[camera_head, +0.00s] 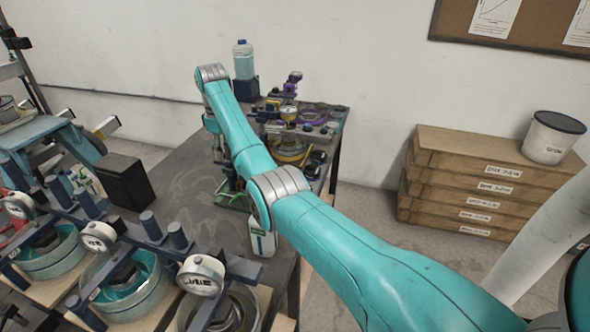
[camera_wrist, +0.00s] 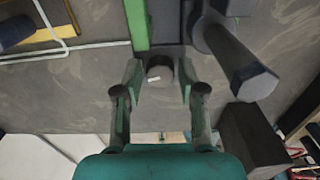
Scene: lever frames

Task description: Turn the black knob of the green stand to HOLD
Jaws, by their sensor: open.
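In the wrist view my gripper (camera_wrist: 159,76) is open, with one finger on each side of a short black knob (camera_wrist: 160,67). A gap shows on both sides of the knob, more clearly on the right. A small pale mark shows on the knob's near edge. A green upright (camera_wrist: 138,22), seemingly part of the green stand, rises just beyond it on the left. In the head view a green part of the stand (camera_head: 232,200) shows low behind my arm; its knob and my gripper are mostly hidden there. I cannot read any HOLD label.
A large dark cylinder (camera_wrist: 238,65) stands close right of the gripper in the wrist view, with a black block (camera_wrist: 250,140) nearer. In the head view a white bottle (camera_head: 262,238) stands by the table edge, and several gauge fixtures (camera_head: 200,275) fill the left front.

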